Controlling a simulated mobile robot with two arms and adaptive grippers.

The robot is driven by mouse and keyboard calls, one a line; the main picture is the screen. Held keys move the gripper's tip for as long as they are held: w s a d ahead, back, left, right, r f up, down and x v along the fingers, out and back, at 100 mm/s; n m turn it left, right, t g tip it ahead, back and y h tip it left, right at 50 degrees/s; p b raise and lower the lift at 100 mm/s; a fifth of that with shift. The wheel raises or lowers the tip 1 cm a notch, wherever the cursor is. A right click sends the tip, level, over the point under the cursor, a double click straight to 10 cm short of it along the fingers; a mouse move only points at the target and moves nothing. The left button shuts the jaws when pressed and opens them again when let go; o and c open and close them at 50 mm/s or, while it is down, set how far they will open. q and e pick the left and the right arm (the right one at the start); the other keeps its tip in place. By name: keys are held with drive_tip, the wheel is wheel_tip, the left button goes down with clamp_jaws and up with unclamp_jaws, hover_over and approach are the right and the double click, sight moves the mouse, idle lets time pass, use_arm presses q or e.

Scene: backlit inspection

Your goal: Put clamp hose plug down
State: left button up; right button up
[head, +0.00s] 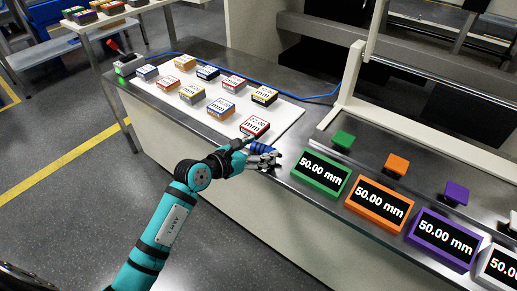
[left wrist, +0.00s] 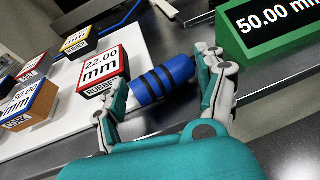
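The plug, a blue cylinder with black bands (left wrist: 163,79), lies across the space between the fingertips of my left gripper (left wrist: 163,88) in the left wrist view. One fingertip is close to each end of it. Whether the fingers press on it or stand just clear cannot be told. In the head view the blue plug (head: 262,147) shows just beyond my left gripper (head: 263,158), at the table's front edge near the white mat's corner. Whether it rests on the surface is unclear. My right gripper is out of view.
A red "22.00 mm" block (head: 254,127) is close by on the white mat (head: 225,134), with several other labelled blocks behind. A green "50.00 mm" display (head: 321,173) stands to the right, then orange (head: 380,203) and purple (head: 443,239) ones. Bare metal tabletop (head: 300,143) lies between.

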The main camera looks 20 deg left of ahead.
use_arm(q)
drive_tip(key=o, duration=0.3)
